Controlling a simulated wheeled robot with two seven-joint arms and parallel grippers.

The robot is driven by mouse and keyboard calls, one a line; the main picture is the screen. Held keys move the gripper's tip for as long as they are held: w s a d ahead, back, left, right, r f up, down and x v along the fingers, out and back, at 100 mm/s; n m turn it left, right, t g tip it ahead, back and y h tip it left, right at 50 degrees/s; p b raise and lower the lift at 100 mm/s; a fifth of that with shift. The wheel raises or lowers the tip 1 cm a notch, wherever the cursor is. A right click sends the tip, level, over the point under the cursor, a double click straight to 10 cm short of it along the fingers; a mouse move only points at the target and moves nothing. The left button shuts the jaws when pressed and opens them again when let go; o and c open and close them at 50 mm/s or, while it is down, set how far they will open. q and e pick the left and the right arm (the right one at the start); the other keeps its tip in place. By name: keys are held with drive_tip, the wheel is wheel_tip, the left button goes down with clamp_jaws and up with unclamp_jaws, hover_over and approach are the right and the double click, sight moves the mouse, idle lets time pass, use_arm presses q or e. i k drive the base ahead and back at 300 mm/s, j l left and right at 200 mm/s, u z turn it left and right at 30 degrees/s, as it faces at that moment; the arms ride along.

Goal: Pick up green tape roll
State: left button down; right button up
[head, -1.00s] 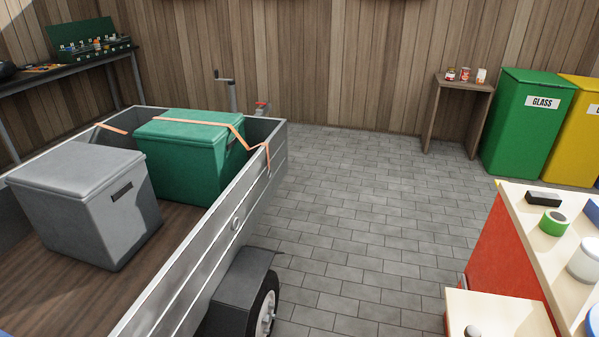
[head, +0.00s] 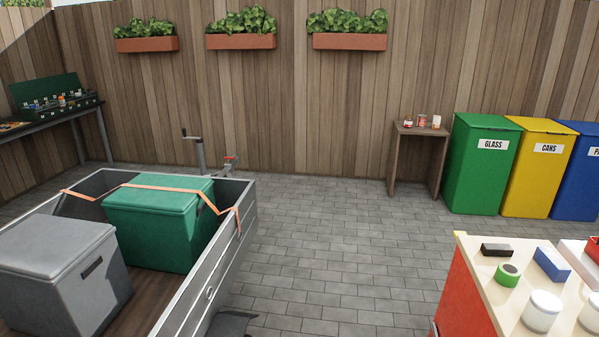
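The green tape roll (head: 508,274) lies on the pale top of the red workbench (head: 503,302) at the lower right. It has a bright green outside and a dark core. It sits between a black block (head: 497,250) and a white round container (head: 541,311), with a blue block (head: 551,263) to its right. Neither of my grippers shows in the head view.
A grey trailer (head: 215,290) with a green box (head: 160,225) and a grey box (head: 58,275) fills the lower left. A small wooden table (head: 418,131) and green, yellow and blue bins (head: 484,165) stand at the back right.

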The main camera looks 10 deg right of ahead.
sight(507, 275)
drive_tip(key=i+j+z, duration=0.1)
drive_tip(key=z, duration=0.3)
drive_tip(key=j+z, duration=0.1)
drive_tip(key=z, duration=0.25)
drive_tip(key=i+j+z, duration=0.1)
drive_tip(key=z, duration=0.3)
drive_tip(key=j+z, duration=0.2)
drive_tip(key=z, duration=0.15)
drive_tip(key=i+j+z, duration=0.5)
drive_tip(key=i+j, duration=0.3)
